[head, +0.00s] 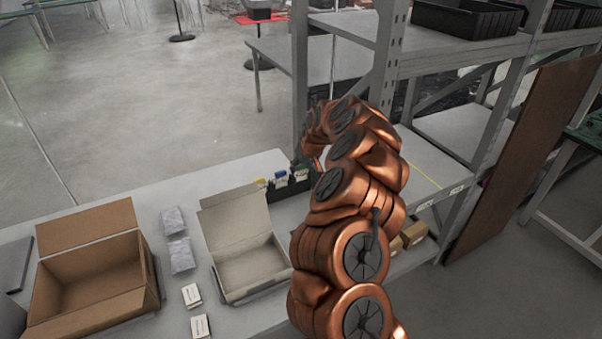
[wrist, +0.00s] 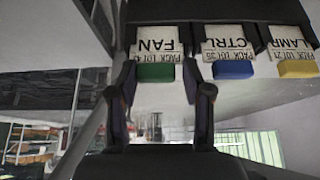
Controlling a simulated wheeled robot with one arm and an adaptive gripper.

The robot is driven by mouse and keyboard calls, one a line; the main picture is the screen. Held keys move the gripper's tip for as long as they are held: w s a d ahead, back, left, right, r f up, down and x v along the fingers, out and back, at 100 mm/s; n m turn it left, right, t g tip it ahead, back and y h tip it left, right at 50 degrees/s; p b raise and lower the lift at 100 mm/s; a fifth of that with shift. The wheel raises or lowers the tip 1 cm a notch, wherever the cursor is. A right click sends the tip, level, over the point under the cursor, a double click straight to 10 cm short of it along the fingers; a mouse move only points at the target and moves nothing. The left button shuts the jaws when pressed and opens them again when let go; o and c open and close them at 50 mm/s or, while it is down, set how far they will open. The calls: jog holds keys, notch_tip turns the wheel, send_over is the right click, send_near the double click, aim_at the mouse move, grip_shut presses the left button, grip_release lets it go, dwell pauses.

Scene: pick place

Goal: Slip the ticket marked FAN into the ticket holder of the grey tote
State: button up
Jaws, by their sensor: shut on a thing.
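In the head view the rack (head: 291,190) is at the table's back right, and my arm hides the gripper. I cannot identify the grey tote or its ticket holder; dark bins (head: 468,18) stand on the upper shelf.
The table (head: 130,200) holds an open brown carton (head: 95,275), an open pale box (head: 243,245), two grey packets (head: 178,240) and two small white boxes (head: 195,310). A metal shelf rack (head: 385,70) rises behind my arm.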

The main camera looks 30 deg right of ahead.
jog(key=shift+d, duration=0.1)
jog(key=shift+d+r, duration=0.15)
jog(key=shift+r, duration=1.7)
notch_tip(320, 180, up, 2)
jog(key=shift+r, duration=0.1)
jog(key=shift+a, duration=0.2)
